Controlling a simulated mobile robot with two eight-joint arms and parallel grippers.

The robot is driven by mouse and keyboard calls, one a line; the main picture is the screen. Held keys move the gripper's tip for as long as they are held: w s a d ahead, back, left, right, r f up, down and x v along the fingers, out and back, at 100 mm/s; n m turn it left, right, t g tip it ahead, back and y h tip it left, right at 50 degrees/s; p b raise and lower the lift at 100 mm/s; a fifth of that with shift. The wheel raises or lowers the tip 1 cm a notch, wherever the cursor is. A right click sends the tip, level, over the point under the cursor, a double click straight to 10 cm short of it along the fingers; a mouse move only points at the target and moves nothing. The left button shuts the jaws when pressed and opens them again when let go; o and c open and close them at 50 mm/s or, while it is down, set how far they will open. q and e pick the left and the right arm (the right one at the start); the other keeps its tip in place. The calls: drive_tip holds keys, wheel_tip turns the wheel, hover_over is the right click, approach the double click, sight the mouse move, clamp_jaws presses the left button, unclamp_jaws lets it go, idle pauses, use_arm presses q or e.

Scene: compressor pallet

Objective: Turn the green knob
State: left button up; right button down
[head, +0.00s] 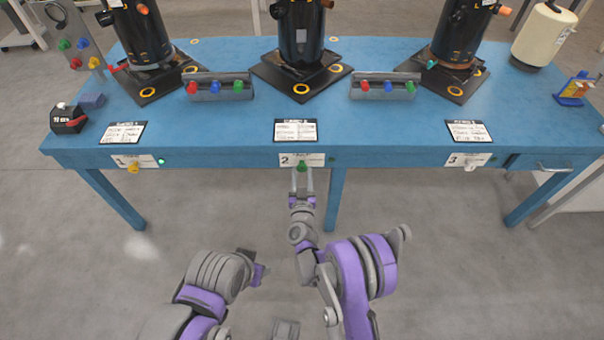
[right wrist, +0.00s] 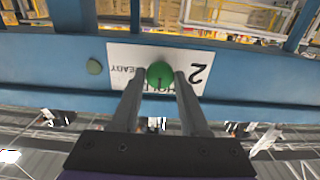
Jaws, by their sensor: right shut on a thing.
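The green knob (head: 302,166) sits on the front edge of the blue table, below the middle station, on a white label marked 2. My right gripper (head: 302,180) reaches up to it from below. In the right wrist view the round green knob (right wrist: 160,74) sits between the two fingertips of my right gripper (right wrist: 159,80), which is shut on it. The label (right wrist: 190,63) behind it appears upside down and is partly covered by the fingers. My left arm is folded at the lower left of the head view; its fingers cannot be made out.
The blue table (head: 230,130) carries several black compressors on dark plates. A yellow knob (head: 133,167) by label 1 and a white knob (head: 470,166) by label 3 share the front edge. Bins with coloured knobs (head: 219,88) stand between the plates. The floor in front is clear.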

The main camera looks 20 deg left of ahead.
drive_tip(key=m+b, duration=0.2)
drive_tip(key=m, duration=0.1)
drive_tip(key=shift+f+m, duration=0.1)
drive_tip(key=shift+m, duration=0.3)
drive_tip(key=m+b, duration=0.2)
drive_tip(key=m, duration=0.2)
drive_tip(key=shift+m, duration=0.3)
drive_tip(key=m+b, duration=0.1)
drive_tip(key=m, duration=0.3)
drive_tip(key=shift+m+b, duration=0.95)
drive_tip(key=shift+m, duration=1.85)
drive_tip(key=shift+c, duration=2)
unclamp_jaws()
